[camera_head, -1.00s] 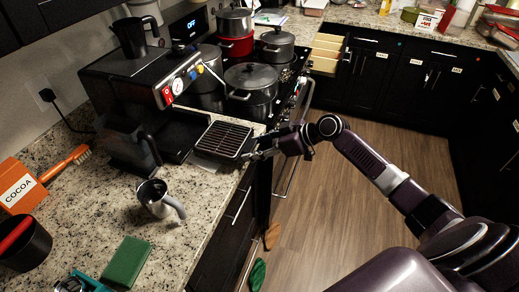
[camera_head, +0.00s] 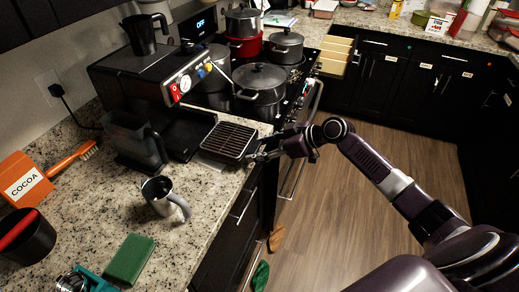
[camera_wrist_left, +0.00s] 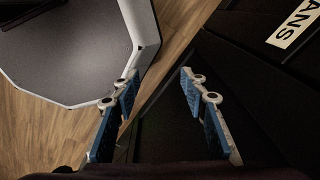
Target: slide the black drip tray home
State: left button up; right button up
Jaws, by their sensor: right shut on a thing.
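The black drip tray (camera_head: 229,139) with a slatted grate sits on the counter at the front right of the black espresso machine (camera_head: 150,78). It sticks out from the machine's base toward the counter edge. My right gripper (camera_head: 257,157) is shut on the tray's near right edge; its fingertips are small and partly hidden there. My left gripper (camera_wrist_left: 158,92) shows only in the left wrist view. Its two blue-padded fingers are apart with nothing between them, over the floor and a dark cabinet front.
A clear dark container (camera_head: 134,140) stands left of the tray, and a steel milk jug (camera_head: 164,196) in front of it. The stove with several pots (camera_head: 262,82) is behind. A green sponge block (camera_head: 130,260) and a cocoa box (camera_head: 22,180) lie on the counter.

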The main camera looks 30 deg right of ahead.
aim_at(238, 140)
jog(key=shift+r, duration=0.1)
dwell(0.6)
jog(key=shift+w, duration=0.1)
jog(key=shift+w+a+b, duration=0.75)
jog(key=shift+w+a, duration=0.95)
jog(key=shift+w, duration=0.2)
dwell(0.7)
jog(key=shift+w+a+b, duration=0.85)
jog(key=shift+w+a, duration=0.45)
jog(key=shift+w, duration=0.15)
dwell(0.9)
